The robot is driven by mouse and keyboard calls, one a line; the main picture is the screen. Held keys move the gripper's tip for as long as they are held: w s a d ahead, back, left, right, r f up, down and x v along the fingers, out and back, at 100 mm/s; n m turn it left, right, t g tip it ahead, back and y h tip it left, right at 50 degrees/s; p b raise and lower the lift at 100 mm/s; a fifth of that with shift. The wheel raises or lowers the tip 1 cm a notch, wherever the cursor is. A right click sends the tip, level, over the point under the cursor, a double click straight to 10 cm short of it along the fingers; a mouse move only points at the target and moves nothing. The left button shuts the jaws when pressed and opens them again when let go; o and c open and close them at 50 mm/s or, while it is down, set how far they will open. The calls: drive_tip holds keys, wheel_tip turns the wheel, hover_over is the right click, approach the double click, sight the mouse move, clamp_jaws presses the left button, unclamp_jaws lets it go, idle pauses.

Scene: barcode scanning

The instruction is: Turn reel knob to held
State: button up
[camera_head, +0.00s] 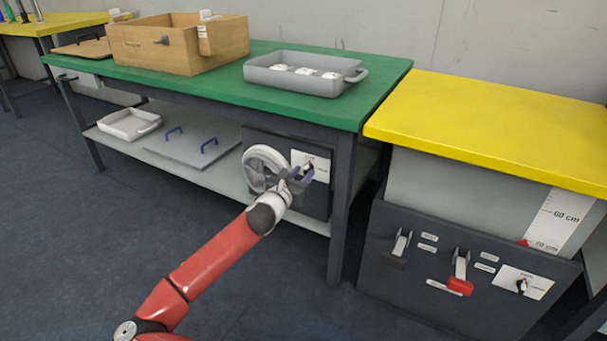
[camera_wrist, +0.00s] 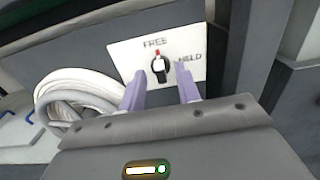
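The reel knob (camera_wrist: 159,68) is a small black knob with a white face and a red tip, on a white plate (camera_wrist: 190,40) marked FREE and HELD. Its red tip points up at FREE. In the head view the plate (camera_head: 297,159) is on a dark panel under the green table, and my gripper partly covers it. My gripper (camera_wrist: 160,92) is open, its two purple fingers apart. In the wrist view the knob shows between and beyond the fingertips; I cannot tell that they touch it. The gripper (camera_head: 303,176) also shows in front of the plate in the head view.
A round reel with pale hose (camera_head: 265,168) is just left of the plate. The green table's leg (camera_head: 342,205) stands to the right. A yellow-topped cabinet (camera_head: 480,120) with levers and another knob plate (camera_head: 510,278) is further right. The floor in front is clear.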

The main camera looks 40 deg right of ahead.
drive_tip(key=shift+w+d, duration=0.25)
drive_tip(key=shift+d, duration=0.35)
drive_tip(key=c, duration=0.7)
